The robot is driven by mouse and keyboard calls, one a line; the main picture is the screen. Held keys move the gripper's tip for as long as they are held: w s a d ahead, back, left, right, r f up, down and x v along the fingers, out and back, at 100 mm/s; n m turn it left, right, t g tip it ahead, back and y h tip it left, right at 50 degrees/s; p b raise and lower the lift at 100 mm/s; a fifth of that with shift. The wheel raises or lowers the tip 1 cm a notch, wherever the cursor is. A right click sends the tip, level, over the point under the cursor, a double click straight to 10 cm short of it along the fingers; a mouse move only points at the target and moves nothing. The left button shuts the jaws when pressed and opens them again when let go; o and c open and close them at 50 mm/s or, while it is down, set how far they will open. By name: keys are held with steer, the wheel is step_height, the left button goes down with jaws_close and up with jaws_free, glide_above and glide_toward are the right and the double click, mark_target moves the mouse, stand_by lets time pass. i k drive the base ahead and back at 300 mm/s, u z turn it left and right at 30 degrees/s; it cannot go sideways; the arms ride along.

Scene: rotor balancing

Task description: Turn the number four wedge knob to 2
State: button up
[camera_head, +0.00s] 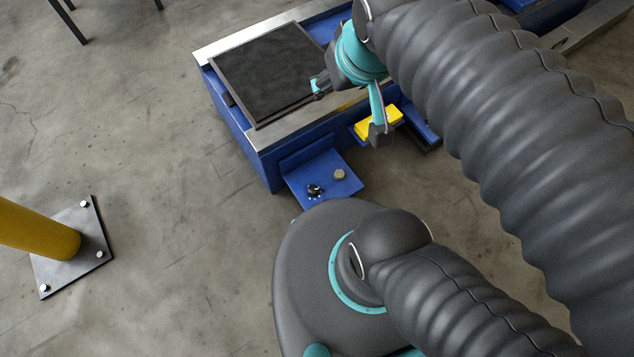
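A small black knob (315,191) with white marks sits on a blue bracket plate (322,165) at the front of the blue machine. A round tan-grey knob or bolt head (340,174) sits beside it to the right. No number or setting is readable, so I cannot tell which one is the number four wedge knob. My gripper (349,109) is above the machine, up and right of the plate and apart from both round parts. Its teal and dark fingers are spread wide, with nothing visible between them.
The blue machine has a steel top (222,53) with a black pad (268,72). A yellow block (385,121) lies close behind one finger. A yellow post (35,228) on a bolted plate stands at left. Bare concrete floor lies between post and machine.

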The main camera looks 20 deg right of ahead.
mark_target(312, 189)
steer(key=u, duration=0.65)
steer(key=k, duration=0.95)
steer(key=z, duration=0.85)
steer(key=i, duration=0.4)
steer(key=u, duration=0.15)
